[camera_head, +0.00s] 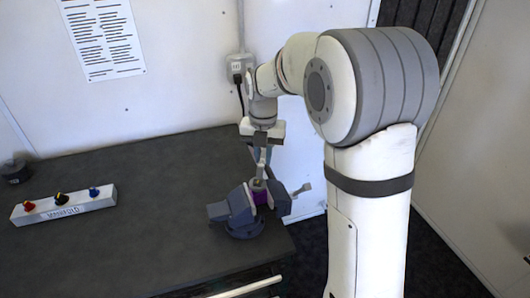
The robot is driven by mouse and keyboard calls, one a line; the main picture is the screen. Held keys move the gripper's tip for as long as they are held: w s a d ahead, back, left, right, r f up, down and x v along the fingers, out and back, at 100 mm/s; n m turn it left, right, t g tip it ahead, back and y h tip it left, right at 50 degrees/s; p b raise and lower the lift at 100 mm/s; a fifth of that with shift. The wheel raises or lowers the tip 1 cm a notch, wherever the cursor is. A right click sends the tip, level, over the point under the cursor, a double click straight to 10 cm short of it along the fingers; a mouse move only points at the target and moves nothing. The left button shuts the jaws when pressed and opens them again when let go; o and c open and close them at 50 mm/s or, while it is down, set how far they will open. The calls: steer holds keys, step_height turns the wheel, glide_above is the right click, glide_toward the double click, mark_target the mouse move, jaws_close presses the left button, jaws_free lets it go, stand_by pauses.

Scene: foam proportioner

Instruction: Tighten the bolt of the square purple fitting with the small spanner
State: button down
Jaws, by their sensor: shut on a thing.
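The purple fitting (261,197) sits between the jaws of a blue-grey vise (240,215) near the right front of the bench. A tan piece (257,184) shows on its top; I cannot tell whether this is the bolt. My gripper (263,177) points straight down from above, its narrow fingers reaching the top of the fitting. It appears shut on the fitting, though the contact is small and partly hidden. I cannot make out a small spanner anywhere in this view.
A light grey handle-like piece (302,190) sticks out right of the vise. The bench middle is clear.

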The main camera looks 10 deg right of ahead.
steer(key=shift+f, duration=0.4)
steer(key=s+d+m, duration=0.1)
steer(key=m, duration=0.1)
steer(key=s+d+m+b, duration=0.1)
steer(key=d+m, duration=0.1)
steer(key=m, duration=0.1)
steer(key=s+d+m, duration=0.1)
steer(key=m, duration=0.2)
steer(key=shift+s+d+b, duration=0.1)
steer(key=shift+d+b, duration=0.1)
steer(key=shift+b, duration=0.15)
steer(key=s+m, duration=0.1)
steer(key=s+d+m, duration=0.1)
steer(key=m, duration=0.1)
steer(key=shift+s+m, duration=0.1)
steer(key=shift+m, duration=0.2)
steer(key=s+m, duration=0.2)
steer(key=m, duration=0.1)
steer(key=shift+s+d+r+b, duration=0.1)
steer(key=shift+s+b, duration=0.05)
steer(key=shift+b, duration=0.25)
steer(key=shift+w+n, duration=0.65)
steer(key=shift+n, duration=0.05)
steer(key=shift+r+p, duration=2.45)
steer(key=shift+r, duration=0.5)
